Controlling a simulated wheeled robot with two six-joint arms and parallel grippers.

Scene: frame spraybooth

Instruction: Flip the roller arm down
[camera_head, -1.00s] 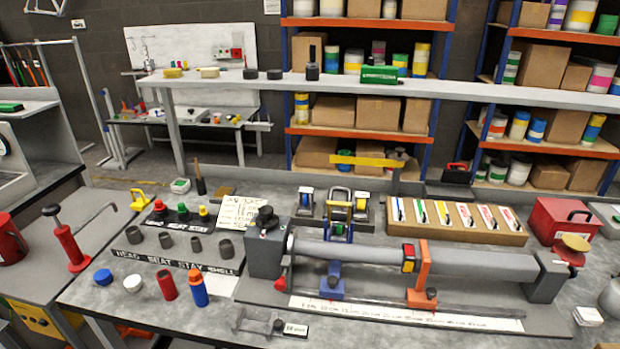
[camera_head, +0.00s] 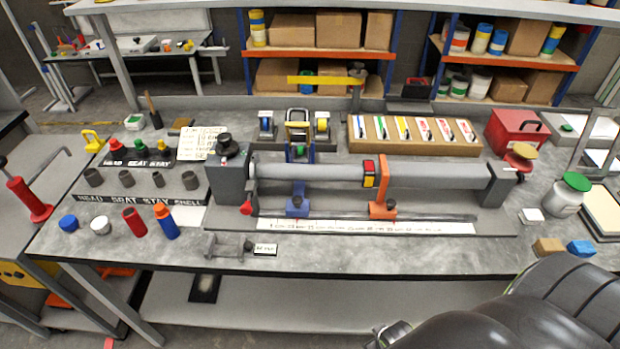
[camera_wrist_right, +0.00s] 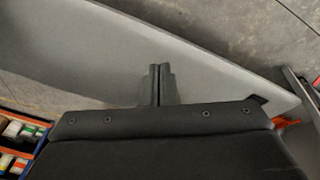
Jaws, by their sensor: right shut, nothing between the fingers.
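On the workbench, a grey tube (camera_head: 310,173) lies level between a dark left end block (camera_head: 230,184) and a right end block (camera_head: 502,186). An orange arm (camera_head: 382,184) stands against the tube, with a red and yellow block (camera_head: 369,173) beside it. A blue support (camera_head: 297,201) sits farther left. I cannot tell for certain which part is the roller arm. My right gripper (camera_wrist_right: 157,72) is shut and empty in the wrist view, away from the tube fixture. My right arm fills the lower right of the head view. My left gripper is not in view.
A wooden tray of cards (camera_head: 412,135) and a red box (camera_head: 515,132) stand behind the fixture. A jar with a green lid (camera_head: 568,195) and small blocks (camera_head: 580,247) lie at the right. The bench's front strip is mostly clear.

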